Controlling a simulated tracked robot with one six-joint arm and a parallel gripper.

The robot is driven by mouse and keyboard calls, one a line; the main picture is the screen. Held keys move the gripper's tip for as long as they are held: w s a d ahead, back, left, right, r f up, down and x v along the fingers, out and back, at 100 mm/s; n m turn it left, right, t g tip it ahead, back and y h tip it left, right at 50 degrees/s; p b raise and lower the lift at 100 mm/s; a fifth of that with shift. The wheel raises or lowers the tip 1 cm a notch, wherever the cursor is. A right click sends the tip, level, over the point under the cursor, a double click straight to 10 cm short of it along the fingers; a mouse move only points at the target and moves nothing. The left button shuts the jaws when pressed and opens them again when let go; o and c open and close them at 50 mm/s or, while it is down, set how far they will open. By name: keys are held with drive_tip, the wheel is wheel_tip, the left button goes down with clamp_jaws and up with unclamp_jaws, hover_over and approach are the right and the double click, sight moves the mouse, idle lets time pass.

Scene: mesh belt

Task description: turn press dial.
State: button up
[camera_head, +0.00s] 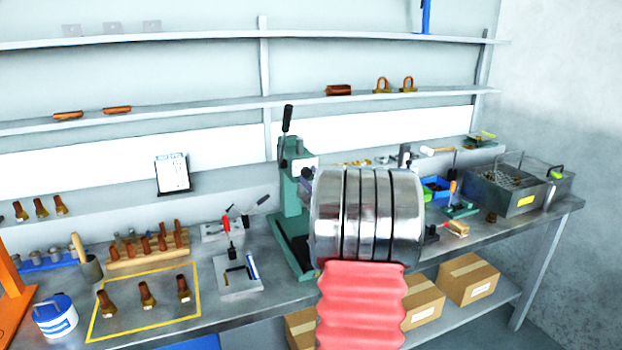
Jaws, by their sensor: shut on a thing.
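The green press (290,185) stands on the metal bench in the middle of the view, with a black-handled lever (287,120) pointing up. On its upper right side is a pale face plate (300,164) with a small dark round part (307,173), perhaps the dial, at the edge of my arm. My arm's large metal drum and red ribbed sleeve fill the lower middle and cover the press's right side. My gripper cannot be seen; it may be hidden behind the arm. How the dial is turned cannot be read.
Left of the press are a toggle clamp (238,275), a wooden rack (148,248) of copper parts and a blue-and-white tub (55,316). Right of my arm are small tools and a mesh-filled metal tank (505,188). Cardboard boxes (468,279) sit below.

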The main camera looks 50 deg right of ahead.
drive_tip(key=o, duration=1)
drive_tip(key=shift+o, duration=0.2)
drive_tip(key=v, duration=1.4)
drive_tip(key=shift+w+f, duration=0.1)
